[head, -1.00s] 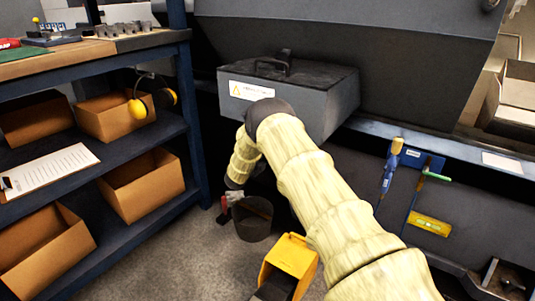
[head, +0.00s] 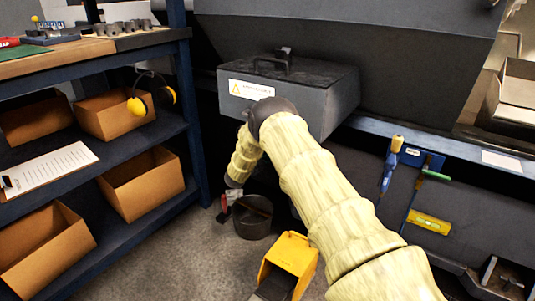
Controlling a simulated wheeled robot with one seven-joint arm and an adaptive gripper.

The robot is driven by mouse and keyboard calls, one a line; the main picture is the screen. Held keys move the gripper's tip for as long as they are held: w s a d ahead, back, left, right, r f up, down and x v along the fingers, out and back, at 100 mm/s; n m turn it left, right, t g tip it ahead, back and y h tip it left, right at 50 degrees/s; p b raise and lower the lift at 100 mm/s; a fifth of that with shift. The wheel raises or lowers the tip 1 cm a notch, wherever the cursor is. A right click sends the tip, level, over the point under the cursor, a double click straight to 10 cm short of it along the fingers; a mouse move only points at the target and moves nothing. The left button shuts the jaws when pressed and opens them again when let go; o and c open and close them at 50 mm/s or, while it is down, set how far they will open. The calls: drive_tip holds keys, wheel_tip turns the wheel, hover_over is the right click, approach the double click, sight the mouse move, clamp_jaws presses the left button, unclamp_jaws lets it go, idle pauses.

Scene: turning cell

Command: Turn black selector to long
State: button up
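I cannot make out a black selector in the head view. My arm, in a pale yellow sleeve, reaches up from the lower right, bends in front of a grey box and points down. My gripper (head: 226,207) hangs low at its end, beside a dark bucket on the floor. It is small and dark with a bit of red there, and its fingers are too small to read. I see nothing clearly held in it.
The grey box (head: 240,108) with a handle and warning label juts from the dark machine (head: 420,60). Shelves with cardboard boxes (head: 145,187) fill the left. Tools (head: 430,222) hang at right.

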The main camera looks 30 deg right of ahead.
drive_tip(key=v, duration=1.2)
idle(0.5)
